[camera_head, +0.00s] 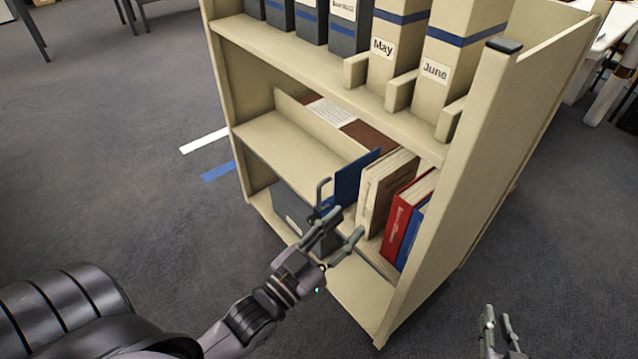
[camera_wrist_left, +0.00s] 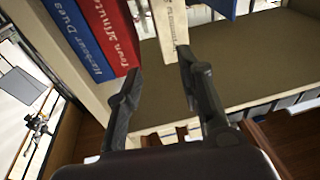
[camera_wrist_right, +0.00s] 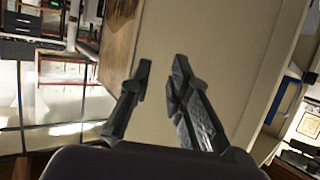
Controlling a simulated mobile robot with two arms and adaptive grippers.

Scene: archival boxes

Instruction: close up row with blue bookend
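The blue bookend (camera_head: 352,178) stands on the middle shelf at the left end of a short book row. Its edge shows at the top of the left wrist view (camera_wrist_left: 222,6). My left gripper (camera_head: 338,228) is open at the shelf's front, before the bookend and cream books. The left wrist view shows nothing between its fingers. My right gripper (camera_head: 502,330) is open and empty outside the shelf unit, facing its side panel (camera_wrist_right: 215,60).
The shelf's left part is bare (camera_head: 290,140). Upright file boxes labelled May (camera_head: 383,48) and June (camera_head: 434,72) stand on the upper shelf. A dark grey box (camera_head: 290,215) sits below. A thin grey bent piece rises beside the bookend; I cannot tell what it is.

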